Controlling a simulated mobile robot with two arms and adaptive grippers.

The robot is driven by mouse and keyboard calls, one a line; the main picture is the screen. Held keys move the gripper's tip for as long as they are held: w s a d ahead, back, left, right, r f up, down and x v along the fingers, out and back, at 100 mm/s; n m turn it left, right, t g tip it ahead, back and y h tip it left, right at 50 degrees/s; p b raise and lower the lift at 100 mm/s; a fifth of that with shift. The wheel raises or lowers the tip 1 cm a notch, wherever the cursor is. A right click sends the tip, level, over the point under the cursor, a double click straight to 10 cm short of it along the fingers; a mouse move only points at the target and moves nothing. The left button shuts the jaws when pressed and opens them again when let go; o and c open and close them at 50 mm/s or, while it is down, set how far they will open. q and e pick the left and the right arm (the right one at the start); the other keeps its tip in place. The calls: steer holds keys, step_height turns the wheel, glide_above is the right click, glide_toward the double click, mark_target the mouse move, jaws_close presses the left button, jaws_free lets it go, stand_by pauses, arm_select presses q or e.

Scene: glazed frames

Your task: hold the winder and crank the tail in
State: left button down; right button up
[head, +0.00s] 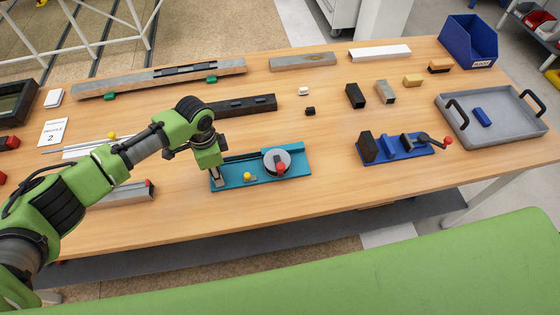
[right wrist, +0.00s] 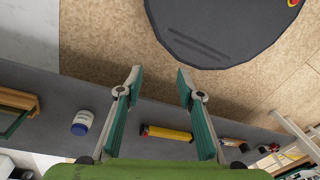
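The winder (head: 300,172) is a teal base lying on the wooden table, with a grey round drum (head: 268,158) and a red knob (head: 280,168) on it. A small yellow ball (head: 247,176) sits on the base left of the drum. My left gripper (head: 217,181) points down at the base's left end; I cannot tell whether its fingers are closed on it. I cannot make out a tail on the winder. My right gripper (right wrist: 157,78) is open and empty in the right wrist view, above the floor, and is outside the head view.
A blue fixture (head: 398,154) with a dark block and red-knobbed lever stands to the right. A grey tray (head: 508,128) and blue bin (head: 468,42) are further right. A dark bar (head: 240,105) lies behind the winder. Table between winder and fixture is clear.

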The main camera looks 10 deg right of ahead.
steer(key=w+a+r+n+g+y, duration=0.1)
steer(key=w+a+r+n, duration=0.1)
steer(key=w+a+r, duration=0.4)
steer(key=a+r+n+g+y, duration=0.1)
steer(key=a+r+n+g, duration=0.35)
steer(key=a+r, duration=0.4)
step_height(320, 180, up, 40)
steer(key=f+n+t+h, duration=0.1)
steer(key=n+t+h, duration=0.3)
steer(key=n, duration=1.3)
glide_above(281, 166)
steer(key=t, duration=0.1)
steer(key=shift+m+y, duration=0.25)
steer(key=shift+y, duration=0.05)
step_height(281, 166, down, 11)
steer(key=shift+f, duration=0.1)
jaws_close()
